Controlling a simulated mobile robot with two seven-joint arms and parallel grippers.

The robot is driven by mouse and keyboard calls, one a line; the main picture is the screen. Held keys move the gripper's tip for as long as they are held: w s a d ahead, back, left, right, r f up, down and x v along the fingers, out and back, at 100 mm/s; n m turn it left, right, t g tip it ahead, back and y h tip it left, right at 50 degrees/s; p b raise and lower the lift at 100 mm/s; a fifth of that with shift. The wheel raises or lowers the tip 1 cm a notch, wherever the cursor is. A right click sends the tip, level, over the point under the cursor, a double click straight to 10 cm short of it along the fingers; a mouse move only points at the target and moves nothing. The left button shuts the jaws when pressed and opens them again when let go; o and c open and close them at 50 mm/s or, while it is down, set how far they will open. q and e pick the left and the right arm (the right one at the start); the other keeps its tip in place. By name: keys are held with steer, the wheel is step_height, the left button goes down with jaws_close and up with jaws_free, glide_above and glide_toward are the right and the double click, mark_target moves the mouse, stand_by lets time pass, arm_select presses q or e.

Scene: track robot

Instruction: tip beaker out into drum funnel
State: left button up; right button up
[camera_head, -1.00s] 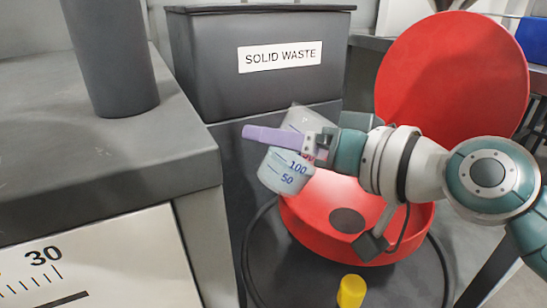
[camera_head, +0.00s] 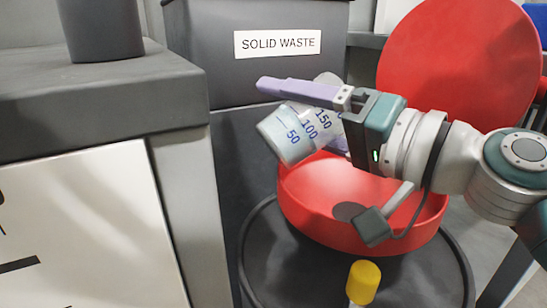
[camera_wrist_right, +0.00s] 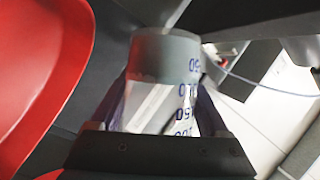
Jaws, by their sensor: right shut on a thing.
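The beaker (camera_wrist_right: 165,58) also shows between the fingers in the right wrist view. Its contents are hard to make out. The red drum funnel (camera_head: 300,205) lies below and to the right of the beaker, with a dark hole in its floor. The beaker is above the funnel's back left rim. My left gripper is out of view.
The funnel's round red lid (camera_head: 450,60) stands open behind it. The funnel sits on a dark drum (camera_head: 275,270) with a yellow-capped part (camera_head: 364,283) in front. A solid waste bin (camera_head: 215,55) stands behind. A grey bench (camera_head: 110,100) fills the left, bearing a dark cylinder (camera_head: 102,28).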

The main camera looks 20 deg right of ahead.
steer(key=shift+r+m, duration=0.15)
steer(key=shift+m, duration=0.15)
steer(key=shift+d+f+m+b, duration=0.1)
steer(key=shift+f+m+b, duration=0.15)
steer(key=shift+b, duration=0.25)
steer(key=shift+m+t+b, duration=0.4)
steer(key=shift+m, duration=0.15)
steer(key=shift+d+f+m+b, duration=0.2)
steer(key=shift+d+m+b, duration=0.1)
steer(key=shift+d+b, duration=0.2)
steer(key=shift+d+f+m+t+b, duration=0.2)
steer(key=shift+d+m+t+b, duration=0.3)
steer(key=shift+b, duration=0.4)
steer(key=shift+d+r+m, duration=0.1)
steer(key=shift+r+m, duration=0.2)
steer(key=shift+d+r+m+t+p, duration=0.2)
steer(key=shift+r+m+t+p, duration=0.2)
steer(key=shift+r+m, duration=0.4)
steer(key=shift+d+r+m+t+b, duration=0.25)
steer(key=shift+m+t+b, duration=0.1)
steer(key=shift+m, duration=0.15)
